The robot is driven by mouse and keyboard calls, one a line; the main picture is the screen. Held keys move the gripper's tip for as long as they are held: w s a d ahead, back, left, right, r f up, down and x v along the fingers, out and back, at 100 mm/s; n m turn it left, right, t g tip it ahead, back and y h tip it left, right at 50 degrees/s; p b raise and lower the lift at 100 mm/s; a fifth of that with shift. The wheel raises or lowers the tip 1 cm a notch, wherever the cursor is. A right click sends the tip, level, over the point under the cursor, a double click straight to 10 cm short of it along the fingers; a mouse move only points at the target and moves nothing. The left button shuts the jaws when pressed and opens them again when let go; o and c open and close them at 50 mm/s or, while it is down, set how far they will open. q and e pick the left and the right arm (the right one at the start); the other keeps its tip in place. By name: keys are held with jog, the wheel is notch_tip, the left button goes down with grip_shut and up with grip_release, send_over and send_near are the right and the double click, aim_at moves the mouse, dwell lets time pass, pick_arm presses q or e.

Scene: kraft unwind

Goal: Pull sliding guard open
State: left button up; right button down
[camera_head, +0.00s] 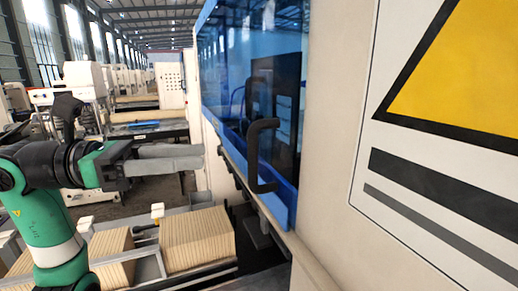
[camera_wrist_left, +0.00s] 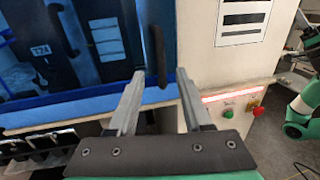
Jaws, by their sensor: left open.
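The sliding guard (camera_head: 222,75) is a blue see-through panel in the side of a cream machine. A black C-shaped handle (camera_head: 254,155) stands upright on it. My left gripper (camera_head: 202,157) is open and empty, to the left of the handle in the head view and apart from it. In the left wrist view, the two grey fingers of my left gripper (camera_wrist_left: 160,74) point towards the guard (camera_wrist_left: 95,97). The dark handle (camera_wrist_left: 157,55) shows there between the fingertips and beyond them. The exact gap in depth is hard to tell. My right gripper does not show.
A yellow and black warning sign (camera_head: 455,75) is on the machine's wall at right. Stacked kraft-coloured blocks (camera_head: 197,240) lie below my left arm. A green button (camera_wrist_left: 227,113) and a red button (camera_wrist_left: 258,111) sit on the machine front. A green and white arm (camera_wrist_left: 305,105) shows at right.

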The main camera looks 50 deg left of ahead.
aim_at(253, 181)
pick_arm(q)
jog(key=p+x, duration=0.2)
jog(key=x, duration=0.8)
jog(key=shift+d, duration=0.1)
jog(key=shift+c, duration=0.3)
grip_shut()
jog(key=shift+r, duration=0.1)
dwell(0.6)
